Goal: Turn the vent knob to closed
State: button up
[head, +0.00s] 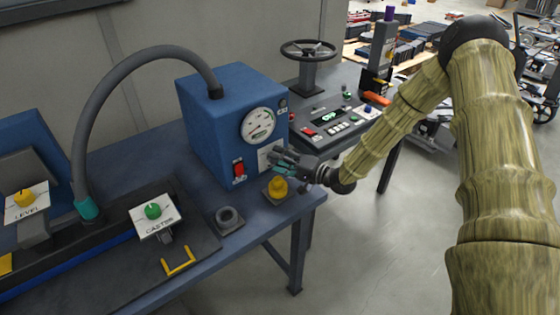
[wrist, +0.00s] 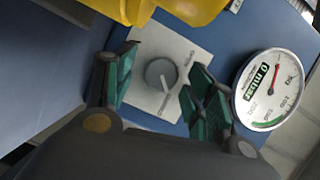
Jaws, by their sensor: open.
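The grey round knob (wrist: 160,74) sits on a white plate (wrist: 182,52) on the blue box's front. A pale pointer mark shows on it, and small labels on the plate are too blurred to read surely. My gripper (wrist: 161,76) is open, with one green-padded finger on each side of the knob in the wrist view. I cannot tell whether the fingers touch it. In the head view my gripper (head: 284,160) is in front of the white plate (head: 264,157) and hides the knob.
The blue box (head: 215,120) carries a round gauge (head: 258,125) and a red switch (head: 239,170). A yellow knob-shaped part (head: 277,187) stands on the table just below my gripper. A control panel (head: 331,117) lies behind on the right.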

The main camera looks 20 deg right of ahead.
jog(key=shift+s, duration=0.1)
jog(key=v, duration=1.2)
jog(key=shift+f, duration=0.1)
